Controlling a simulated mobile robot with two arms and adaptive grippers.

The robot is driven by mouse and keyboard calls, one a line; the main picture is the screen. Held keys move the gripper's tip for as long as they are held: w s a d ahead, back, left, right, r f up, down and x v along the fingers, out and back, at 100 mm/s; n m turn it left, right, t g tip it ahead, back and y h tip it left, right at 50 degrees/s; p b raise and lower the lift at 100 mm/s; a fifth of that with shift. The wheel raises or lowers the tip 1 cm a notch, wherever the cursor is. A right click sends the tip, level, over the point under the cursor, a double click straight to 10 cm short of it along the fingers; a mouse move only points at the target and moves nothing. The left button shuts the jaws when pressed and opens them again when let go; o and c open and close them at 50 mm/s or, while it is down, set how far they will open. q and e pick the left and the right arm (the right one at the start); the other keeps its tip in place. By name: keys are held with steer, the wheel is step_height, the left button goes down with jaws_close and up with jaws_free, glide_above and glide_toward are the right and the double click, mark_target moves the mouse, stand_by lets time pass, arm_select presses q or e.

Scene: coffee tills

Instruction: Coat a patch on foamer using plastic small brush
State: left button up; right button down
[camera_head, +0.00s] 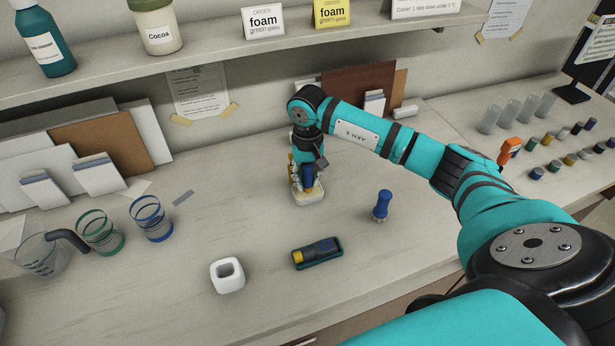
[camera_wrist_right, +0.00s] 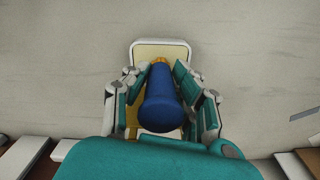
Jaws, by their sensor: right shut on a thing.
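My right gripper (camera_head: 306,178) points down at the back middle of the counter, shut on a blue-handled tool, which looks like the plastic small brush (camera_wrist_right: 161,105). In the wrist view its blue handle stands between the teal finger pads. Below it is a white-rimmed block with a yellowish top (camera_head: 309,198), which looks like the foamer; it also shows in the wrist view (camera_wrist_right: 160,46). My left gripper is not in view.
A blue upright tool (camera_head: 381,205) stands right of the block. Glasses (camera_head: 151,218) stand left. Boards lean at the back under a shelf (camera_head: 220,50).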

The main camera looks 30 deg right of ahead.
mark_target(306, 165)
steer(key=shift+s, duration=0.1)
steer(key=shift+r+p, duration=0.5)
steer(key=shift+r, duration=0.4)
steer(key=shift+r+p, duration=1.1)
steer(key=shift+r, duration=1.5)
steer(key=shift+a, duration=0.25)
steer(key=s+a+r+n+b, duration=0.2)
steer(key=s+a+n, duration=0.3)
steer(key=s+a, duration=0.7)
steer(key=s+r, duration=0.1)
steer(key=s, duration=0.1)
steer(key=shift+s+a+r+n+b, duration=0.2)
steer(key=shift+s+a+n+b, duration=0.1)
steer(key=shift+a+n+b, duration=0.1)
